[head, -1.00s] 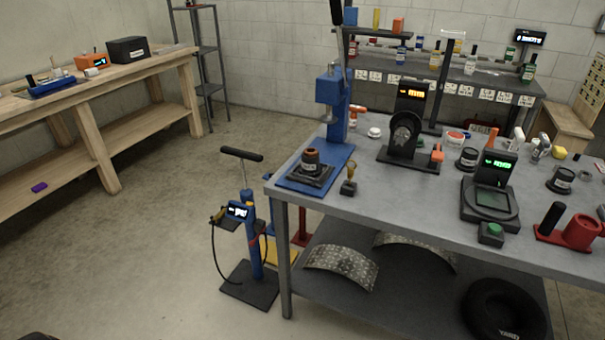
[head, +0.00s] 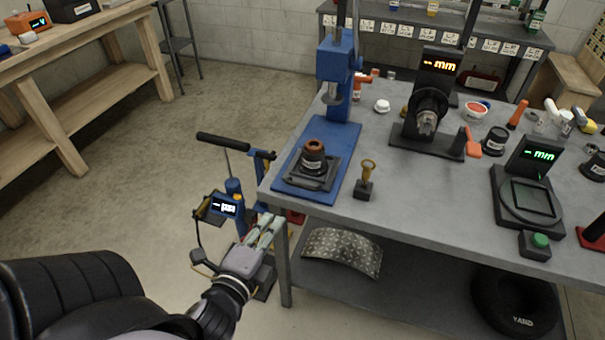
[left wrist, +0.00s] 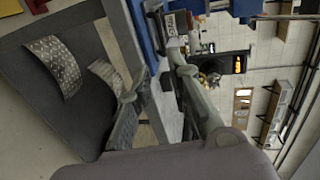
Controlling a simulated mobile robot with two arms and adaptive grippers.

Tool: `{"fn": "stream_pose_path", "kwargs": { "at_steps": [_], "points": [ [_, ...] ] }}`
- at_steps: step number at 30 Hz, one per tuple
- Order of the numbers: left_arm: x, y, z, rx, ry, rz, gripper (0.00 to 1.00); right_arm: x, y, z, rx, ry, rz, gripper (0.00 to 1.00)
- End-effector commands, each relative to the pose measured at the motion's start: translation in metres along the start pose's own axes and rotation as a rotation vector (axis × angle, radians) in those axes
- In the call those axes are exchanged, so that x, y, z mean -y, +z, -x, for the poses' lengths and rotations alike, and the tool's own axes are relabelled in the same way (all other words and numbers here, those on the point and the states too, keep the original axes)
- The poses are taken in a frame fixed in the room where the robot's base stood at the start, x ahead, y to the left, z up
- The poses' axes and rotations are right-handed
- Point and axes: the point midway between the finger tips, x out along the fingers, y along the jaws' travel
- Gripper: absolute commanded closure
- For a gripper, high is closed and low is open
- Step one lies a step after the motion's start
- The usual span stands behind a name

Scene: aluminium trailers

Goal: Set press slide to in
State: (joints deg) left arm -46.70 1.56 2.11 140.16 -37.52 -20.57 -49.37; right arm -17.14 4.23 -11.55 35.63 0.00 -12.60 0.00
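The blue arbor press (head: 337,75) stands at the near left corner of the grey workbench. On its blue base is a dark slide plate (head: 307,183), carrying a black cup-shaped part with a brown ring (head: 314,158). The slide sits toward the front of the base, forward of the ram. My left gripper (head: 272,228) is low beside the bench's left front corner, apart from the slide and below the benchtop. In the left wrist view its two fingers (left wrist: 153,80) stand apart with nothing held between them. My right gripper is not in view.
A brass-topped tool (head: 366,180) stands on the bench just right of the press base. A dial gauge with display (head: 434,95) is farther right. A blue floor pump (head: 232,200) stands behind my left gripper. The bench's front edge and leg (head: 283,265) are close by.

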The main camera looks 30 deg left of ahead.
Motion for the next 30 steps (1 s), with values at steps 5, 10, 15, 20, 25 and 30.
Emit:
{"fn": "stream_pose_path", "kwargs": {
  "at_steps": [5,10,15,20,25,30],
  "points": [
    [0.004,0.0,-0.017,-0.001,-0.006,-0.002,0.82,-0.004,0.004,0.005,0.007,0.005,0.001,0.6],
    [0.005,0.0,-0.051,-0.001,-0.007,-0.001,0.82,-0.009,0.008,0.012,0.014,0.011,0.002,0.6],
    [0.005,0.0,-0.088,0.0,-0.006,-0.001,0.82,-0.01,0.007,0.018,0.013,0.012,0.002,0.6],
    [0.004,0.0,-0.123,0.001,-0.004,0.0,0.82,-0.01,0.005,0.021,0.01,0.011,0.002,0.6],
    [0.003,0.0,-0.152,0.0,-0.003,0.001,0.82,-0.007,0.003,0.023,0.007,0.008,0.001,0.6],
    [0.002,0.0,-0.168,-0.001,-0.003,0.001,0.82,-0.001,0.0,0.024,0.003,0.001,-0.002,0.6]
  ]
}}
